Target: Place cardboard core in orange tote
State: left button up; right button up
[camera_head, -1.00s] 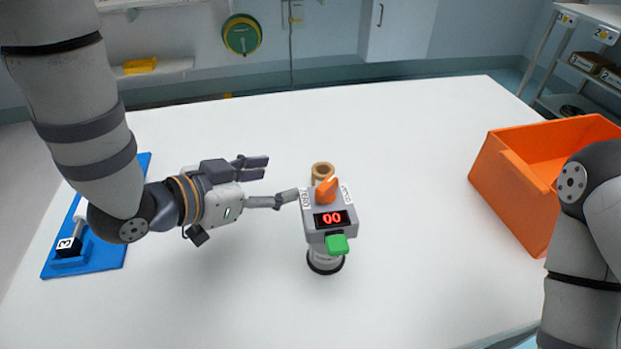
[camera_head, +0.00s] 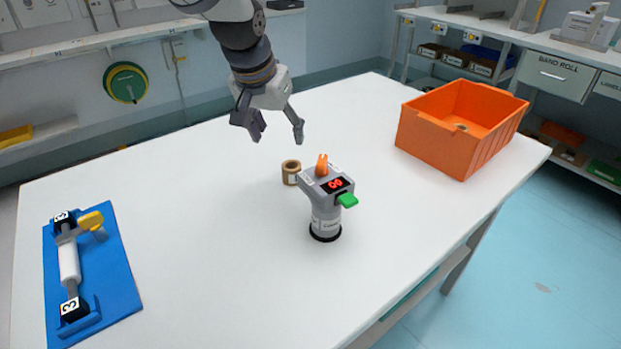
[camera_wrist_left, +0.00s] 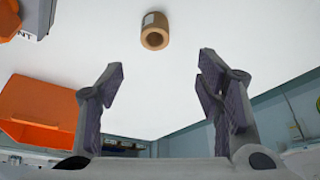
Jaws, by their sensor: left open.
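The brown cardboard core (camera_head: 291,172) stands on the white table behind the grey counter device. In the left wrist view the core (camera_wrist_left: 155,31) shows ahead of the fingertips, apart from them. My left gripper (camera_head: 279,137) is open and empty, pointing down above and behind the core; its two fingers also show in the left wrist view (camera_wrist_left: 158,75). My right gripper is not in view.
The counter device (camera_head: 325,211) with an orange knob and green paddle stands just in front of the core. A blue board (camera_head: 110,267) with a white roller and yellow handle lies at the left. The table (camera_head: 215,255) between them is clear.

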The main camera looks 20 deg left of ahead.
pick_arm(q)
jog(key=b, duration=0.1)
send_over(292, 165)
jog(key=s, duration=0.3)
notch_tip(292, 165, down, 7)
jog(key=shift+w+r, duration=0.1)
jog(key=shift+r, duration=0.05)
jog(key=x, duration=0.4)
jog(key=shift+d+f+b, duration=0.3)
jog(key=shift+d+f, duration=0.1)
jog(key=shift+f, duration=0.25)
jog(key=shift+r, duration=0.2)
jog(key=shift+c, duration=0.5)
jog(key=c, duration=1)
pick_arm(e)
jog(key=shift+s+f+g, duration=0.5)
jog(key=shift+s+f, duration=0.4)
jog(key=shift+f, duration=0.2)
pick_arm(q)
jog(key=shift+r, duration=0.1)
